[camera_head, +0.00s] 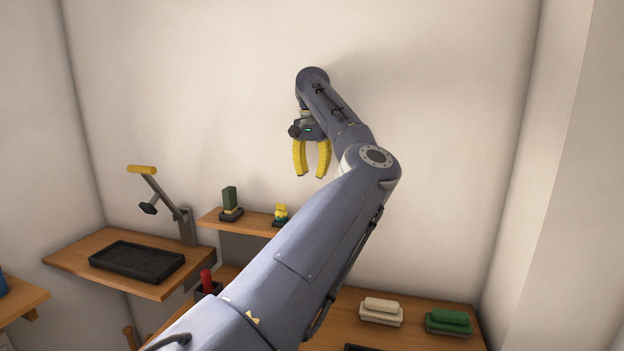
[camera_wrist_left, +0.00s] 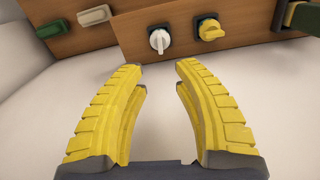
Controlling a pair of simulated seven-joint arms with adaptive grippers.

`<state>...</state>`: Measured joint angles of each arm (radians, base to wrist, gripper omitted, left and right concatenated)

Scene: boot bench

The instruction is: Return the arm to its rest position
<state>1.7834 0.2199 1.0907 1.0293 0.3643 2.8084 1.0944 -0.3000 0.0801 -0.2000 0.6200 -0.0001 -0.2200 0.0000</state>
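My left arm reaches up from the lower middle of the head view. Its gripper (camera_head: 311,174) hangs fingers-down in front of the bare wall, above the small wooden shelf (camera_head: 208,218). The two yellow fingers are apart with nothing between them. The left wrist view also shows the gripper (camera_wrist_left: 158,68) open and empty, with a clear gap between the fingertips. My right gripper is in neither view.
A black tray (camera_head: 137,262) and yellow-handled lever (camera_head: 142,170) are left. White (camera_head: 381,306) and green (camera_head: 449,318) brushes lie on the bench at right. Wall space beside the gripper is clear.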

